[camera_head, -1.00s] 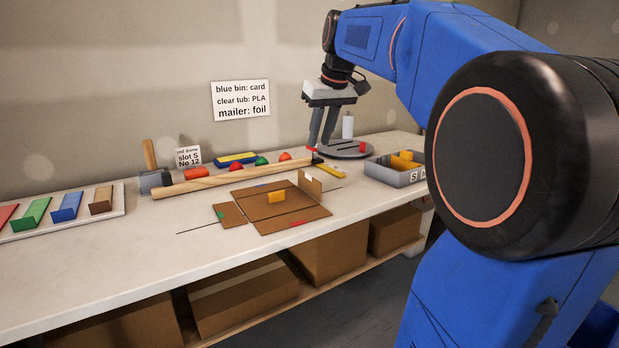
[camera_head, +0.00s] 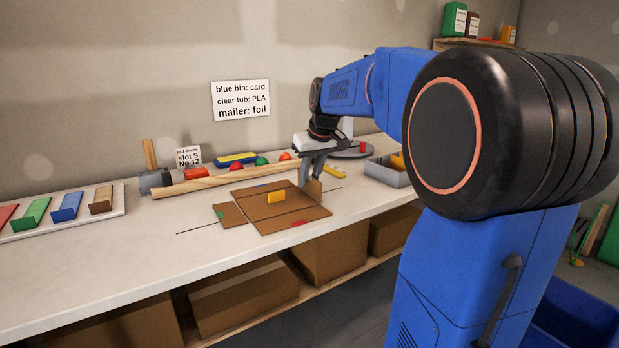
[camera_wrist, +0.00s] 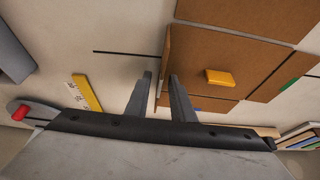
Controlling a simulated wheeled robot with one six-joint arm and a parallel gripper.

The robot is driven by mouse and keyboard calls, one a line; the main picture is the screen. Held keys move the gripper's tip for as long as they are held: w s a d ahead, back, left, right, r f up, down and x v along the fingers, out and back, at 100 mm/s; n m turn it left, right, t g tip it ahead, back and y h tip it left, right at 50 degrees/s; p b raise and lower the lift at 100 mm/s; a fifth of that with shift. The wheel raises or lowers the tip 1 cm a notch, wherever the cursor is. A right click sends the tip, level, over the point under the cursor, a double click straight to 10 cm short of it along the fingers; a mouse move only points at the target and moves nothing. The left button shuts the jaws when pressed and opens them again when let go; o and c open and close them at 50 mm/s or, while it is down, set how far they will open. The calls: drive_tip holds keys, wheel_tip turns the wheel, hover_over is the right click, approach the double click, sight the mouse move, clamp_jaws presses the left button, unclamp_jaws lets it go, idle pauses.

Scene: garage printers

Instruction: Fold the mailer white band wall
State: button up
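The brown cardboard mailer (camera_head: 262,213) lies opened out on the bench, with a yellow block (camera_head: 276,197) on its middle panel. Its left flap (camera_head: 230,214) with a green mark lies flat; a blue mark is at the back and a red mark at the front. My gripper (camera_head: 306,184) points down at this wall. In the wrist view my gripper (camera_wrist: 160,76) has its fingers apart, with the wall's edge around the gap; I cannot tell whether they touch it.
A yellow ruler (camera_head: 335,171), a round grey plate and a grey bin (camera_head: 388,173) are to the right. Colored samples stand on a board (camera_head: 118,207) at left. The front bench is clear.

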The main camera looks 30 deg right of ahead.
sight(324, 192)
clamp_jaws()
drive_tip(key=shift+d, duration=0.2)
drive_tip(key=y, duration=0.1)
drive_tip(key=d+y, duration=0.1)
drive_tip(key=shift+d+f+m+y, duration=0.15)
drive_tip(key=shift+d+m+y, duration=0.1)
drive_tip(key=shift+m+y, duration=0.15)
drive_tip(key=y, duration=0.1)
drive_tip(key=d+y, duration=0.1)
drive_tip(key=y, duration=0.1)
drive_tip(key=shift+d+f+m+t, duration=0.3)
drive_tip(key=shift+f+t, duration=0.1)
drive_tip(key=shift+s+d+f+m+t+y, duration=0.15)
drive_tip(key=shift+d+f+m+y, duration=0.2)
drive_tip(key=shift+y, duration=0.75)
drive_tip(key=shift+w+d+f+m+t+y, duration=0.15)
drive_tip(key=shift+d+f+y, duration=0.25)
drive_tip(key=shift+y, duration=0.7)
drive_tip(key=shift+s, duration=0.15)
